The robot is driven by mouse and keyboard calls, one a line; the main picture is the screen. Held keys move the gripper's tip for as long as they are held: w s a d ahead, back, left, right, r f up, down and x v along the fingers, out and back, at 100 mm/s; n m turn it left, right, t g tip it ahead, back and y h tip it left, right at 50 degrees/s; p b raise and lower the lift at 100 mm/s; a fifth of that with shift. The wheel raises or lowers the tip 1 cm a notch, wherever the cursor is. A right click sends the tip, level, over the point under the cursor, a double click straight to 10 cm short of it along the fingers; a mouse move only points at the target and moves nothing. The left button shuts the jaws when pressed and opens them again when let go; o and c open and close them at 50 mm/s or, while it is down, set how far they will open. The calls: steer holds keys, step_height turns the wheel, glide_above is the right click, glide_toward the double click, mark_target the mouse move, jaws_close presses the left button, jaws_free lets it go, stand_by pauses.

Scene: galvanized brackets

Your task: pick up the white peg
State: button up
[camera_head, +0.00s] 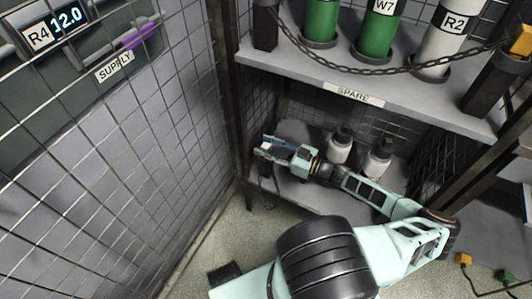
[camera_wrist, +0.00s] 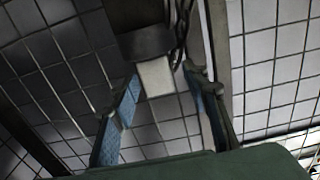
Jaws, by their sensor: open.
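My gripper (camera_head: 264,147) reaches left, low under the spare shelf, near the mesh wall. In the wrist view, its two blue-padded fingers (camera_wrist: 161,80) are apart. A pale, square-ended block (camera_wrist: 155,77), which looks like the white peg, shows between the fingertips. Its top meets a dark grey round piece (camera_wrist: 146,41). I see no finger clearly touching the block, and its depth between the fingers cannot be told.
The spare shelf (camera_head: 350,97) overhangs my gripper and carries green and white cylinders behind a chain (camera_head: 370,68). Two white bottles with black caps (camera_head: 339,147) (camera_head: 378,158) stand behind my forearm on the lower shelf (camera_head: 312,197). The mesh wall (camera_head: 190,120) is at left.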

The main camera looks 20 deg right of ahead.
jaws_close()
stand_by(0.3)
steer(key=shift+r, duration=0.1)
